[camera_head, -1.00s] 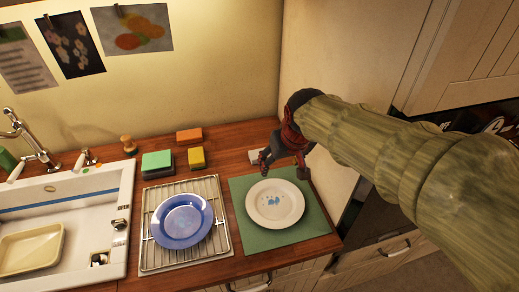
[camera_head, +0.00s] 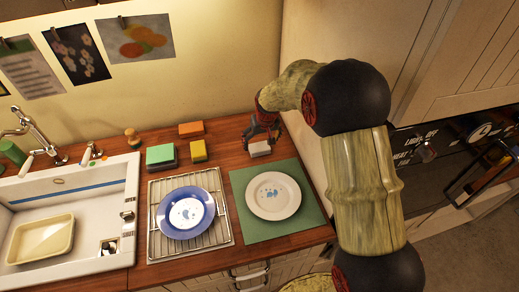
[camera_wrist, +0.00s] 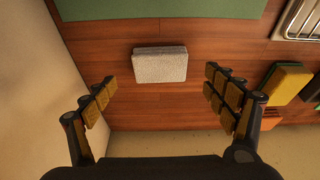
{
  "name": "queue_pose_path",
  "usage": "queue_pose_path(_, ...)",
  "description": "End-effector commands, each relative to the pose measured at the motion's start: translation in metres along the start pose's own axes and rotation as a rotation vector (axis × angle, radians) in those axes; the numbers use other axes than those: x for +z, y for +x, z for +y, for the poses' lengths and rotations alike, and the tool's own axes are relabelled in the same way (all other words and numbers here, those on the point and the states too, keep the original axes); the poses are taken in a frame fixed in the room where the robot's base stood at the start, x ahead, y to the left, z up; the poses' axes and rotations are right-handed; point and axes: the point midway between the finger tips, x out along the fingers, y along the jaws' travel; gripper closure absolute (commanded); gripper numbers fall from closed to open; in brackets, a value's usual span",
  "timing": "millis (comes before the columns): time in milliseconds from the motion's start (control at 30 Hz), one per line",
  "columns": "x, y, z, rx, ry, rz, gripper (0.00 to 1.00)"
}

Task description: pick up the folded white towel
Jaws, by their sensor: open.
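The folded white towel (camera_head: 260,149) is a small pale block lying on the wooden counter, behind the green mat and near the right-hand wall. In the wrist view the towel (camera_wrist: 160,64) lies flat, whole and unobstructed, a little ahead of the fingertips and centred slightly left of the midpoint between them. My gripper (camera_head: 262,132) is over the back of the counter, just behind the towel. In the wrist view my gripper (camera_wrist: 161,90) is open and empty, with its two padded fingers spread wide on either side and apart from the towel.
A green mat (camera_head: 246,231) with a white plate (camera_head: 274,196) lies in front of the towel. A rack (camera_head: 225,236) with a blue plate (camera_head: 186,213) is to its left. Sponges, one of them yellow (camera_head: 198,150), lie further left. The wall (camera_wrist: 60,95) stands close to one finger.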

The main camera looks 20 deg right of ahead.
Motion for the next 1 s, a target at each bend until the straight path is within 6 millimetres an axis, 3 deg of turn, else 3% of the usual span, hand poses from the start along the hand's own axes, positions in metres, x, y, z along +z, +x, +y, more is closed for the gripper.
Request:
queue_pose_path(400, -0.003, 0.048, 0.0, 0.0, 0.0, -0.001, 0.14)
queue_pose_path(633, -0.003, 0.048, 0.0, 0.0, 0.0, 0.0, 0.16)
queue_pose_path(1000, -0.003, 0.048, 0.0, 0.0, 0.0, 0.0, 0.37)
